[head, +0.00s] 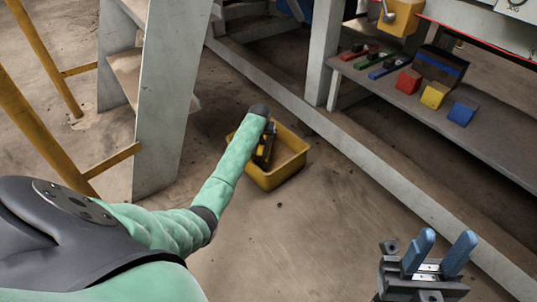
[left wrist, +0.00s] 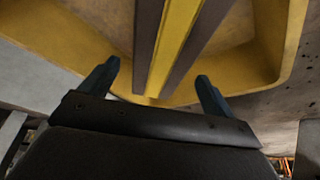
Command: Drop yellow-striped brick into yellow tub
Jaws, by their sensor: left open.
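The yellow tub (head: 292,172) stands on the floor in the middle of the head view. The dark brick with a yellow stripe (head: 265,152) shows inside the tub's outline, partly hidden by my left arm. In the left wrist view the brick (left wrist: 178,45) lies beyond my left gripper (left wrist: 156,82), with the tub wall (left wrist: 272,35) around it. That gripper is open, its fingers apart on either side of the brick's near end. I cannot tell whether the brick rests on the tub's bottom. My right gripper (head: 445,240) is open and empty at the lower right.
A grey shelf (head: 490,135) at the right holds a red block (head: 408,82), a yellow block (head: 434,95), a blue block (head: 461,113) and a dark blue-striped brick (head: 440,66). A grey upright panel (head: 165,90) and yellow rails (head: 45,130) stand left. Floor before the tub is clear.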

